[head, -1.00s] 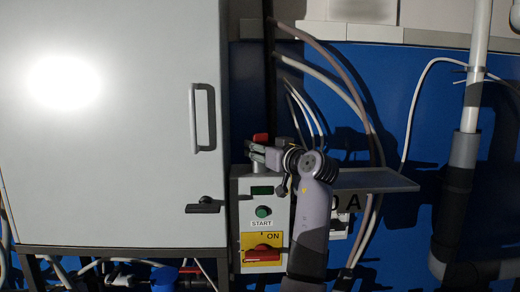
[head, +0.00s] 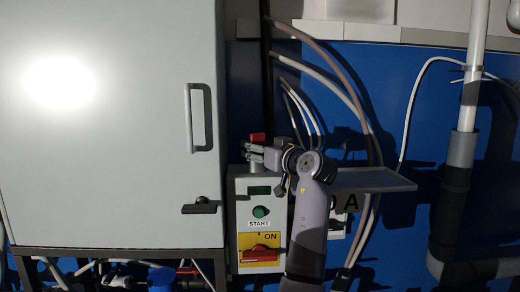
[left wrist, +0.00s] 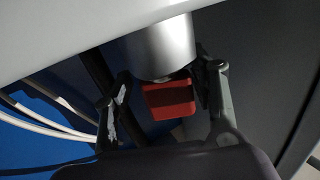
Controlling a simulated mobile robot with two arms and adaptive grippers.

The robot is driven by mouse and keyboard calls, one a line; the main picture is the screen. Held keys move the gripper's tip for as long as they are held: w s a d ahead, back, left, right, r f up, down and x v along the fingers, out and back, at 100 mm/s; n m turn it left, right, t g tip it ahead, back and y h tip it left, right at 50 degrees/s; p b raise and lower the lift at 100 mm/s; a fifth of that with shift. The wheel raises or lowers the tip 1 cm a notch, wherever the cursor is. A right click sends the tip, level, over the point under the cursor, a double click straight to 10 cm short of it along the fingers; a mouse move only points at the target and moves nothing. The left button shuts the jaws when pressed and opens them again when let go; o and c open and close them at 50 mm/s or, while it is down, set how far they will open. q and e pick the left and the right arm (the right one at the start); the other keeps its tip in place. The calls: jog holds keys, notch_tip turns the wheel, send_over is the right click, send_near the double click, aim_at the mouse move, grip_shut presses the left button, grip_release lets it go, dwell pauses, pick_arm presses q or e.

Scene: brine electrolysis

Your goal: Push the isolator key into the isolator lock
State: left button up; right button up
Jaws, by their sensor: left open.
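The red isolator key (head: 257,138) shows just above the grey control box in the head view. In the left wrist view the red key (left wrist: 168,98) is a block in front of a silver cylinder (left wrist: 160,48), which looks like the isolator lock; how deep the key sits in it I cannot tell. My left gripper (head: 252,152) is at the top of the control box, just below the key in the picture. In the left wrist view its open fingers (left wrist: 165,105) stand either side of the key, with a clear gap on the left and a smaller one on the right.
The control box (head: 241,205) has a green START button (head: 261,212) and a red switch on a yellow plate (head: 260,252). A large white cabinet (head: 110,160) with a handle stands left. A grey shelf (head: 375,180) and hanging cables (head: 350,95) are close to the arm's right.

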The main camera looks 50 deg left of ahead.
pick_arm(q)
jog(key=shift+s+f, duration=0.1)
jog(key=shift+f, duration=0.2)
jog(key=shift+s+d+f, duration=0.1)
jog(key=shift+s+d, duration=0.05)
jog(key=shift+d, duration=0.4)
jog(key=s+d, duration=0.2)
jog(key=d, duration=0.8)
jog(key=shift+d+r, duration=0.3)
jog(key=shift+r, duration=0.05)
jog(key=shift+w+d, duration=0.1)
jog(key=shift+d, duration=0.05)
